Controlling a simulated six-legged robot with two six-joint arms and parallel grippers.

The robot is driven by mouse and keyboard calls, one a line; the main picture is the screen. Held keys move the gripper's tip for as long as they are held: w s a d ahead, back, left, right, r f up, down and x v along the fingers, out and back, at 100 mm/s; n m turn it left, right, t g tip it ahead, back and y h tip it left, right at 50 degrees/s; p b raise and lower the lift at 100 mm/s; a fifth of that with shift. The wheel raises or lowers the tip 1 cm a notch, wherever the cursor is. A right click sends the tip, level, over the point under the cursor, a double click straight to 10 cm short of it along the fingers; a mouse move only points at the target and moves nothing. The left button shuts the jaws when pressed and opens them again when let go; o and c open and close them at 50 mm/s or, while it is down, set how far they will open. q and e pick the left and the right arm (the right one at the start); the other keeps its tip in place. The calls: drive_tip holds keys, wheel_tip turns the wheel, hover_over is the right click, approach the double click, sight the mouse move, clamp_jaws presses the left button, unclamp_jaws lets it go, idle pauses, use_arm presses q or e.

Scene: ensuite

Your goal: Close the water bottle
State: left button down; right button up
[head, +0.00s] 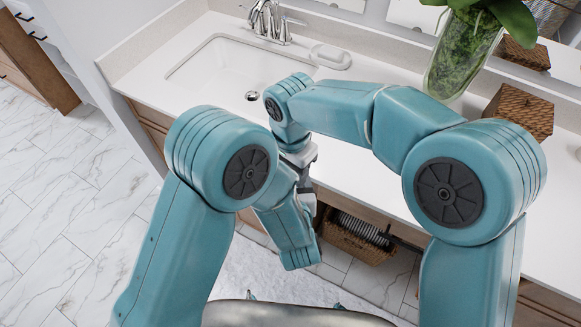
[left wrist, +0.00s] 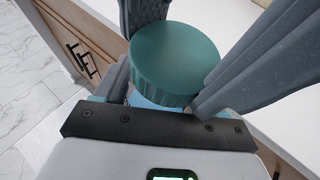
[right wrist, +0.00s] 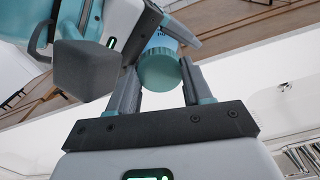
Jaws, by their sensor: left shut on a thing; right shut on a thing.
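The water bottle is light blue and mostly hidden. A strip of its body (left wrist: 148,98) shows below a round teal lid (left wrist: 172,62) in the left wrist view. In the right wrist view the lid (right wrist: 160,70) sits between my right gripper's fingers (right wrist: 160,85), with the lettered bottle body (right wrist: 164,40) behind it. My right gripper is shut on the lid. My left gripper (left wrist: 155,95) is shut on the bottle body. Lid and bottle are in line and close together; I cannot tell whether the lid is seated. In the head view my arms hide both.
A white counter (head: 358,158) with a sink (head: 225,75) and faucet (head: 268,20) lies behind my arms. A glass vase with greenery (head: 462,52) and a woven box (head: 520,108) stand at right. A basket (head: 355,240) sits below the counter. Marble floor is clear at left.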

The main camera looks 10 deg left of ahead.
drive_tip(key=shift+d+f, duration=0.1)
drive_tip(key=shift+f, duration=0.15)
drive_tip(key=shift+r, duration=0.15)
drive_tip(key=shift+s, duration=0.1)
drive_tip(key=shift+s+r, duration=0.25)
drive_tip(key=shift+r, duration=0.05)
idle(0.6)
drive_tip(key=shift+w+f, duration=0.3)
drive_tip(key=shift+f, duration=0.4)
idle(0.6)
drive_tip(key=shift+w+r, duration=0.1)
drive_tip(key=shift+r, duration=0.15)
drive_tip(key=shift+s+r, duration=0.3)
idle(0.9)
